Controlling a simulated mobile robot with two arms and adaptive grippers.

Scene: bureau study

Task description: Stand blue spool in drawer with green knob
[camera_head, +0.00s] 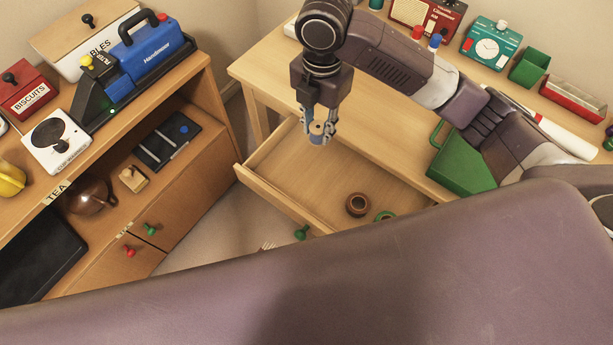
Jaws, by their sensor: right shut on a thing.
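The blue spool (316,139) is held upright between the fingers of my right gripper (318,122), which is shut on it. The spool hangs over the open drawer (259,185), towards its back end near the desk. The drawer's green knob (301,232) shows on its front, at the lower edge of the drawer. Inside the drawer lie a brown ring-shaped thing (357,204) and a green round thing (385,216), which is partly hidden by my own body. My left gripper is not in view.
The desk top (270,75) borders the drawer. A green box (462,165) sits on the desk at right. A wooden cabinet (190,190) with a blue machine (150,50) stands at left. The drawer floor left of the brown ring is clear.

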